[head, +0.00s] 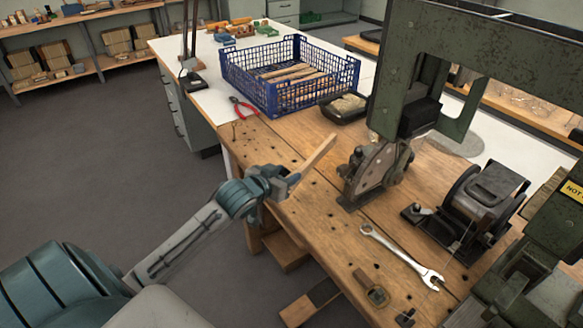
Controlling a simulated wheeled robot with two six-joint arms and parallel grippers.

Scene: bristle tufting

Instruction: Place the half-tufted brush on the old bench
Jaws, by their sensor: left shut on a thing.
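My left gripper (286,184) is shut on a slim, pale wooden brush (316,157) at the left edge of the old bench. The brush points up and to the right from the jaws, over the bench's left part. Its bristles cannot be made out, and the jaws hide its near end. I cannot tell whether it touches the top. The old bench (325,225) has a worn brown wooden top with several dark holes. My right gripper is not in view.
A blue crate (283,98) with wooden pieces stands behind, near red-handled pliers (243,107) and a black tray (343,110). A green machine (388,90) and a grinder-like device (484,200) crowd the right. A wrench (400,254) lies in front. Bare wood shows left of the machine.

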